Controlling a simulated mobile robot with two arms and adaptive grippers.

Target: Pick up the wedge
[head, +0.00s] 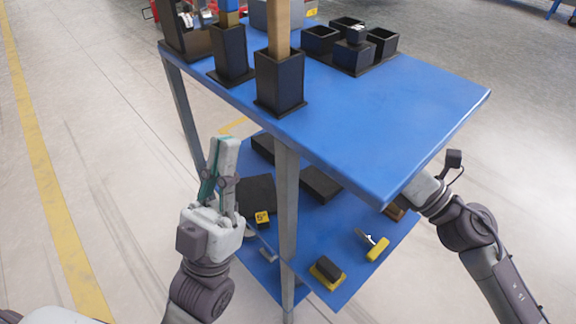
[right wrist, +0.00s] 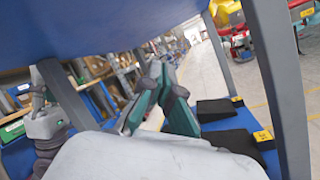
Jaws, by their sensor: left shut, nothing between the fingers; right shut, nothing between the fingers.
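Several black wedge-like blocks lie on the blue lower shelf: one with a yellow label (head: 257,190) near the left post, another (head: 320,184) right of the post, and one partly hidden farther back (head: 263,148). In the right wrist view, two sloped black wedges, one nearer (right wrist: 236,142) and one farther (right wrist: 215,109), have yellow labels. My left gripper (head: 225,145) is shut and empty, pointing up outside the cart, left of the labelled block. My right gripper (right wrist: 160,70) is shut and empty under the tabletop; the tabletop hides its fingers in the head view.
The blue tabletop (head: 400,110) overhangs the lower shelf. Grey posts (head: 287,220) stand at its corners. Black holders (head: 280,82) stand on top. A yellow-and-black block (head: 328,271) and a yellow-handled tool (head: 376,248) lie at the shelf's front. The left floor is clear.

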